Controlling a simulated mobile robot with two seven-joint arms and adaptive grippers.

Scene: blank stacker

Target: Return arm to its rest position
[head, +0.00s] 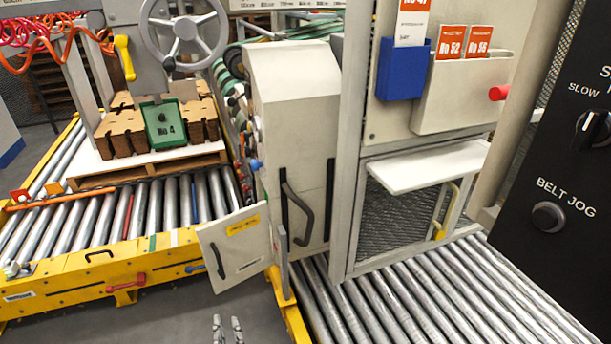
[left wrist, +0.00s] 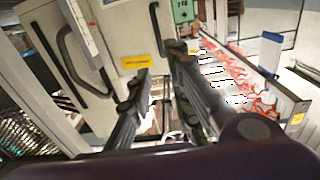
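My left gripper (head: 228,330) shows only as two fingertips at the bottom edge of the head view, over the grey floor. The fingertips stand apart with nothing between them. In the left wrist view the two dark fingers (left wrist: 158,92) are spread, with a gap between them and nothing held. The small cabinet door (head: 236,247) with a yellow label and dark handle hangs open above and beyond the gripper. My right gripper is in neither view.
A yellow-framed roller conveyor (head: 65,275) lies at left with a pallet of brown stacked blanks (head: 122,134). Another roller conveyor (head: 440,295) runs at right, below a mesh guard and white flap (head: 428,166). A black control panel (head: 560,170) stands far right. Grey floor (head: 180,318) is clear between conveyors.

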